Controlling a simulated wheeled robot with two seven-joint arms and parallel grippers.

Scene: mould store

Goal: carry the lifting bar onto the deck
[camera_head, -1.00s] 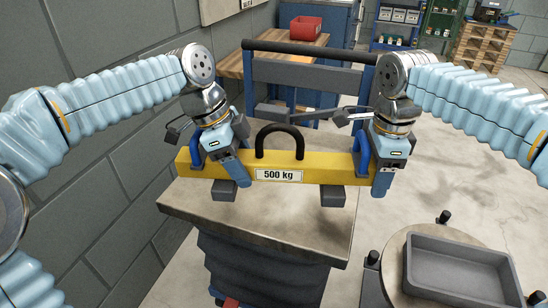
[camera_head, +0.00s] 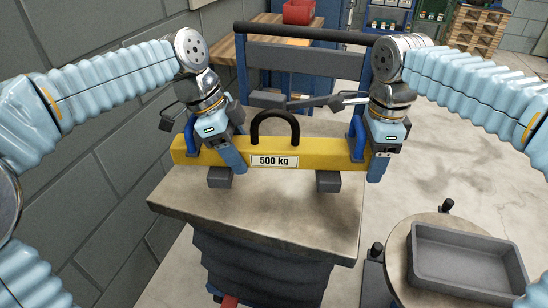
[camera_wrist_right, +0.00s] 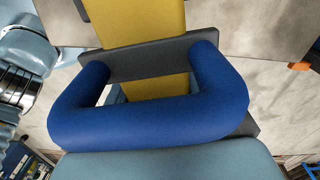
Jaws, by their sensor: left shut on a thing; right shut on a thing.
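The lifting bar (camera_head: 310,153) is a level yellow beam with a "500 kg" label, a black top loop and a blue handle at each end. Two dark blocks under it seem to be its feet. My left gripper (camera_head: 230,152) is shut on the left handle (camera_head: 190,135). My right gripper (camera_head: 378,156) is shut on the right handle (camera_head: 356,137). In the right wrist view the blue handle (camera_wrist_right: 150,122) crosses in front of the yellow bar (camera_wrist_right: 135,22). The deck, a beige top (camera_head: 265,222) on dark bellows, is below the bar; I cannot tell whether the feet touch it.
A round stand (camera_head: 398,262) with a grey tray (camera_head: 465,258) is at the lower right. A dark blue-grey frame (camera_head: 305,57) with a push bar rises behind the lifting bar. A block wall (camera_head: 95,200) runs close along the left. Open floor lies to the right.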

